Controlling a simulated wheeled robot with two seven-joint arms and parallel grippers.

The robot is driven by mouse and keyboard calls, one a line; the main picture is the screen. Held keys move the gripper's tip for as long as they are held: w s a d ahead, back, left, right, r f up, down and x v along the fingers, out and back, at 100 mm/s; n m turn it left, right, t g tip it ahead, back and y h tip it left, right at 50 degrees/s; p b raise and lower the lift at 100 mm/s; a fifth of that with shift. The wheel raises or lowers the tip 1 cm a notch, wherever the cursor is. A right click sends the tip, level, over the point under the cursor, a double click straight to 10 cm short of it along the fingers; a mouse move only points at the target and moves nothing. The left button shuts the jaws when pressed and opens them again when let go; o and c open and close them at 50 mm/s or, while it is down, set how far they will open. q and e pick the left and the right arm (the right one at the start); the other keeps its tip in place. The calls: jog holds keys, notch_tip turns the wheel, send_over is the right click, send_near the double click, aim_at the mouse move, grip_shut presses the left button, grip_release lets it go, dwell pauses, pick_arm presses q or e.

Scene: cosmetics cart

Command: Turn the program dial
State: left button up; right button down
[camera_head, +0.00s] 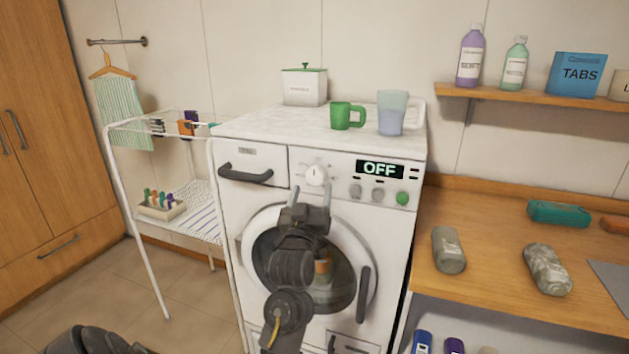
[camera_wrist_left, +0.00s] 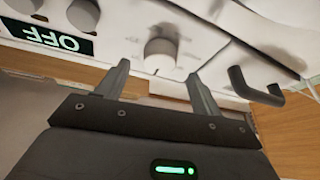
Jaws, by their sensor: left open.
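The program dial (camera_head: 317,175) is a round white knob on the washing machine's front panel, left of the display (camera_head: 380,169) that reads OFF. In the left wrist view the dial (camera_wrist_left: 161,54) shows beyond and between the fingertips, with marks printed around it. My left gripper (camera_head: 311,192) is in front of the panel, just below the dial in the head view. Its fingers (camera_wrist_left: 158,70) are apart with nothing between them, and they look short of the dial. The washing machine (camera_head: 231,205) is white, with its round door partly hidden behind my left arm. My right gripper cannot be made out.
A drawer handle (camera_head: 245,174) juts out left of the dial; it also shows in the left wrist view (camera_wrist_left: 255,88). Grey knobs (camera_head: 355,191) and a green button (camera_head: 402,198) are to the right. A green mug (camera_head: 347,116) and a measuring cup (camera_head: 391,113) stand on top.

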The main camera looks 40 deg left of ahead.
aim_at(315, 179)
pick_arm(q)
jog(key=shift+x, duration=1.25)
jog(key=shift+w+a+r, duration=0.25)
jog(key=shift+w, duration=0.2)
pick_arm(e)
jog(key=shift+d+r, duration=0.45)
jog(key=shift+d, duration=0.15)
pick_arm(q)
jog(key=shift+p, duration=0.3)
jog(key=c, duration=1)
jog(key=shift+m, duration=0.4)
pick_arm(e)
jog(key=shift+r, duration=0.15)
